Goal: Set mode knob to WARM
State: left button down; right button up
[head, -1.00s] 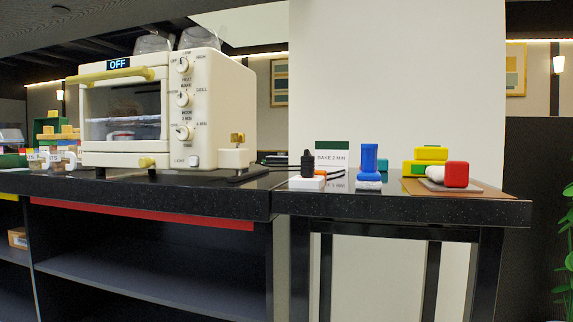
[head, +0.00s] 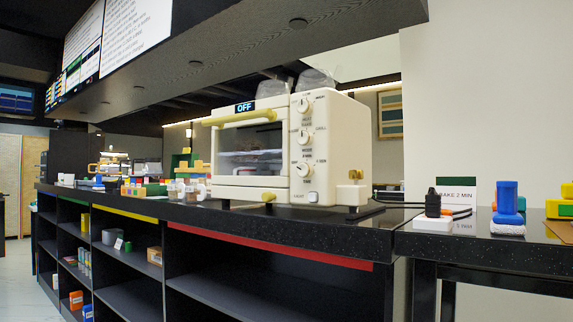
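A cream toaster oven (head: 345,150) stands on the black counter, its door closed and its display (head: 244,107) reading OFF. Its right panel carries three knobs in a column: a top knob (head: 304,106), a middle knob (head: 304,137) and a bottom knob (head: 303,169). The middle one appears to be the mode knob, with small labels around it that are hard to read now. I cannot tell its exact pointer setting. A light button (head: 313,197) sits below the knobs. Some food shows dimly behind the glass. Neither of my grippers is in view.
The black counter (head: 340,222) runs left, with food items and small containers on it. Open shelves lie below the counter.

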aim_at(304, 138)
jog(key=j+z, duration=0.15)
jog(key=z, duration=0.3)
jog(key=i+j+z, duration=0.1)
jog(key=z, duration=0.4)
jog(key=j+z, duration=0.3)
jog(key=j, duration=0.25)
jog(key=j+z, duration=0.35)
jog(key=j, duration=0.2)
